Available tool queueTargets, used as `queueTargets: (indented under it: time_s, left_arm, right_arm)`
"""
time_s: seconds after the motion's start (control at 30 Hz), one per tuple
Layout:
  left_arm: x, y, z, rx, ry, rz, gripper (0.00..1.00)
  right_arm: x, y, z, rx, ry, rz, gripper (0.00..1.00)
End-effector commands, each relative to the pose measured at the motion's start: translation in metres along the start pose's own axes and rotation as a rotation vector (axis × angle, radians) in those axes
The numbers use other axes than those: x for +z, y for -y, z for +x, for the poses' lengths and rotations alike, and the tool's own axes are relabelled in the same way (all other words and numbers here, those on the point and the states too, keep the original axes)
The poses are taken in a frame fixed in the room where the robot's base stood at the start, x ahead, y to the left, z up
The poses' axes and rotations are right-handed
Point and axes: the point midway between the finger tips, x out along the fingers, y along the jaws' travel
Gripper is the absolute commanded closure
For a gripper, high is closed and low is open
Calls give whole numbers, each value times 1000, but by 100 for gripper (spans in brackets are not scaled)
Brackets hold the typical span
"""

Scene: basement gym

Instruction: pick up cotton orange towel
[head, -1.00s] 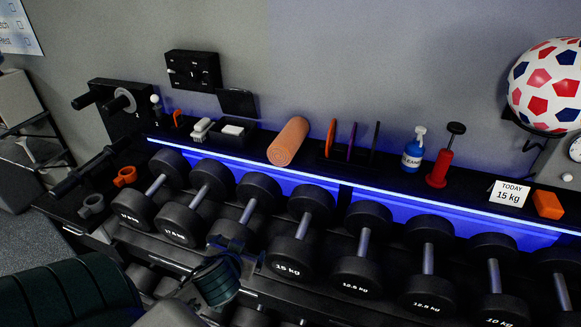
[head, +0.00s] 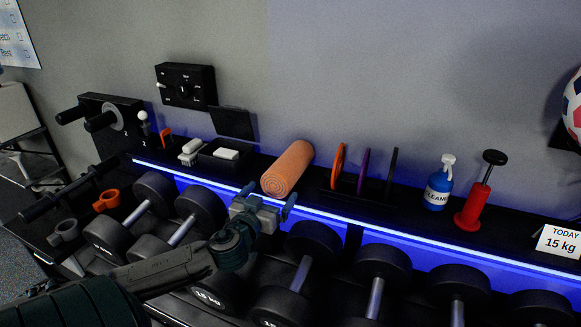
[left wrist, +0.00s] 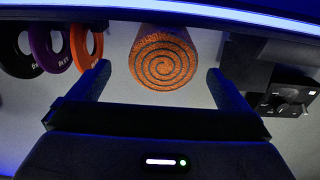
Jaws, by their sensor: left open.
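The orange towel (head: 287,168) is rolled up and lies on the black shelf above the dumbbells, its spiral end facing me. In the left wrist view the spiral end of the towel (left wrist: 164,58) shows ahead, between the two fingers. My left gripper (head: 268,203) is open and empty, in front of and just below the towel's near end, apart from it. In the left wrist view my left gripper (left wrist: 157,85) has its fingers spread wider than the roll. My right gripper is not in view.
Left of the towel is a black tray (head: 210,160) with white items. Right of it, orange, purple and black discs (head: 363,172) stand in a rack. A blue cleaner bottle (head: 438,185) and red pump (head: 474,200) stand farther right. Dumbbells (head: 305,262) fill the rack below.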

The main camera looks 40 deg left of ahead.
Motion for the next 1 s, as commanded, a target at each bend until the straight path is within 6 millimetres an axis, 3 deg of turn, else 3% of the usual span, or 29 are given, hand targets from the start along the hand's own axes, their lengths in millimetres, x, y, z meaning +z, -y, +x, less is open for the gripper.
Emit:
queueTargets:
  time_s: [0.07,0.17,0.33,0.53,0.7,1.0]
  left_arm:
    - [-2,1,12,-5,-1,-3,2]
    - [-2,1,22,-4,0,-1,2]
    - [-2,1,30,-2,1,0,2]
    - [-11,4,56,-5,1,-2,2]
    - [-8,4,75,-3,1,-1,2]
    - [-5,4,79,-1,2,2,2]
  right_arm:
    - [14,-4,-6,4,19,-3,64]
    - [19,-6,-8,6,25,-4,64]
    - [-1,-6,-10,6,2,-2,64]
    - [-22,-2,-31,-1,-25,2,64]
    - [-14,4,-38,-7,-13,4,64]
    - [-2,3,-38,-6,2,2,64]
